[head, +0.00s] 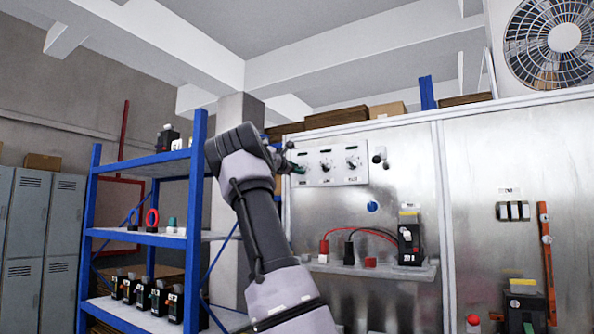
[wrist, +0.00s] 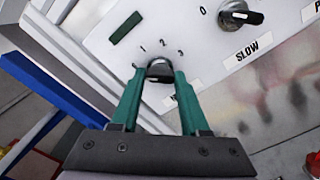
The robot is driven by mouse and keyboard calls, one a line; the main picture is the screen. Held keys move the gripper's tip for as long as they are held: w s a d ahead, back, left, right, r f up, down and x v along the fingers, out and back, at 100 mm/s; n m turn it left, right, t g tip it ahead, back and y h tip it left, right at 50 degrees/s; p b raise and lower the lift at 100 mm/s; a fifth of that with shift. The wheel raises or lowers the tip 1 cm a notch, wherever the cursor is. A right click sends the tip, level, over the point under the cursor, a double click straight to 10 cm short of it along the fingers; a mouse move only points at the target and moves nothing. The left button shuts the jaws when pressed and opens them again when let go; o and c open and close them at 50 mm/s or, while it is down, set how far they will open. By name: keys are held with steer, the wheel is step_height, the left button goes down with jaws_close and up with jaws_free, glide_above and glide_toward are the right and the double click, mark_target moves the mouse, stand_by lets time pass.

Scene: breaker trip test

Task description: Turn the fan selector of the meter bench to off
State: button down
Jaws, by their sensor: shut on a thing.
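A white panel (wrist: 110,45) with a row of rotary selectors is on the metal wall; it also shows in the head view (head: 342,179). My gripper (wrist: 160,77) has its teal fingers shut on the leftmost selector knob (wrist: 159,67), one finger on each side. Numbers 1, 2 and 3 show around this knob; a mark at its left is partly hidden by a finger. Its label (wrist: 171,100) is mostly covered, so I cannot read whether it is the fan selector. In the head view my gripper (head: 291,167) is at the panel's left end.
The middle selector knob (wrist: 240,18), labelled SLOW, is to the right; a third selector (head: 351,163) is beyond it. Below is a ledge (head: 385,268) with red and black cables and a breaker (head: 409,240). A blue shelf rack (head: 197,190) stands close at the left.

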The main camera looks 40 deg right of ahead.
steer(key=shift+c, duration=2)
jaws_free()
steer(key=shift+a, duration=0.1)
steer(key=v, duration=1)
steer(key=shift+s+a, duration=0.15)
steer(key=shift+a, duration=0.1)
steer(key=shift+f, duration=0.1)
